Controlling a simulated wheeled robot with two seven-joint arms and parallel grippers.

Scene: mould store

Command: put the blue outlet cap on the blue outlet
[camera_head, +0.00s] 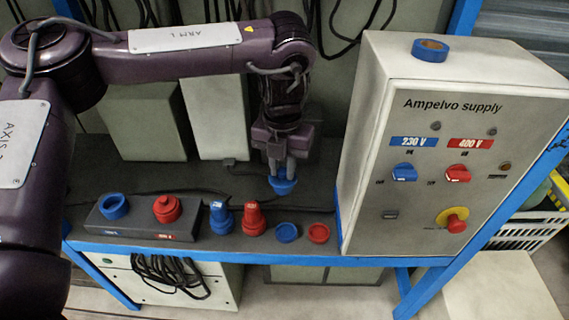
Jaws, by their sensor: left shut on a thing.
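My left gripper (287,165) points down and is shut on the blue outlet cap (283,185), holding it toward the back of the bench. The jaws hide the cap's top. The blue outlet (114,206) is an open blue ring on the left of a dark box (138,231), well to the left of my gripper. My right gripper is not in view.
A blue plug (221,218) and a red plug (253,219) stand right of the box. A low blue round piece (287,232) and a red one (318,233) lie farther right. The grey supply cabinet (365,150) bounds the right, with blue tape (430,50) on top. Black cables cross the bench.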

